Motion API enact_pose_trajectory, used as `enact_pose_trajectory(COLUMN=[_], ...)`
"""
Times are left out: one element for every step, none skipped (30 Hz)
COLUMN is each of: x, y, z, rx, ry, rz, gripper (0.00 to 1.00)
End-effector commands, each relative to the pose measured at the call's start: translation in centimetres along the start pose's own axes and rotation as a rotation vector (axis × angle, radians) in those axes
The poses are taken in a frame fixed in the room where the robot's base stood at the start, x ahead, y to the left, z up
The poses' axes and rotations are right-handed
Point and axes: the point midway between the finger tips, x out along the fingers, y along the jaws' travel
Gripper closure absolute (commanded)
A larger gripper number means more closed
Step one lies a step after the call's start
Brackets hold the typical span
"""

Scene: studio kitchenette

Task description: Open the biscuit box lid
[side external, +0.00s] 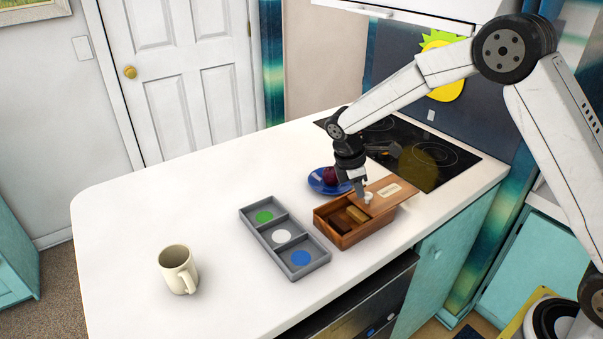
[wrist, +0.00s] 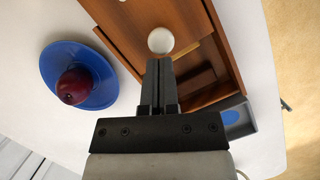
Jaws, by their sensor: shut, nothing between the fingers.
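The wooden biscuit box (side external: 340,233) stands on the white counter, partly open. Its flat wooden lid (side external: 398,189) with a pale label is slid toward the right, and the box's left part is uncovered with brown pieces inside. A round white knob (side external: 368,196) sits on the lid; in the wrist view the knob (wrist: 160,40) lies just beyond my fingertips. My gripper (side external: 362,194) points down at the knob. In the wrist view my gripper (wrist: 160,66) has its fingers together with nothing between them. Whether the fingertips touch the knob I cannot tell.
A blue plate (side external: 317,184) with a dark red fruit (side external: 330,176) lies behind the box. A grey three-compartment tray (side external: 266,243) with coloured discs is left of it. A cream mug (side external: 174,267) stands farther left. The black hob (side external: 445,160) is at the back right.

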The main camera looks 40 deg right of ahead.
Motion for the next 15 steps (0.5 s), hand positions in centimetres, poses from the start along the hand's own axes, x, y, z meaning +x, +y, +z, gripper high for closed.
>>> enact_pose_trajectory(x=[0.3,0.5,0.7,0.8,0.9,1.0,1.0,1.1,1.1,1.1,1.1,1.1,1.1,1.1,1.1], y=[0.5,0.8,1.1,1.3,1.4,1.6,1.7,1.7,1.8,1.8,1.8,1.8,1.8,1.8,1.8], z=[1.1,1.6,2.1,2.5,2.8,3.1,3.3,3.4,3.5,3.5,3.5,3.5,3.5,3.5,3.5], rx=[0.004,0.004,0.002,0.002,0.002,0.001,0.000,-0.001,-0.001,-0.002,-0.002,-0.002,-0.002,-0.002,-0.002], ry=[-0.001,-0.001,-0.002,-0.002,-0.002,-0.002,-0.001,-0.001,-0.001,-0.001,-0.001,-0.001,-0.001,-0.001,-0.001], rz=[-0.002,-0.002,-0.002,-0.002,-0.002,-0.001,-0.001,-0.001,-0.001,-0.001,0.000,0.000,0.000,0.000,0.000], gripper=[1.00,1.00,1.00,1.00,1.00,1.00,1.00,1.00,1.00,1.00,1.00,1.00,1.00,1.00,1.00])
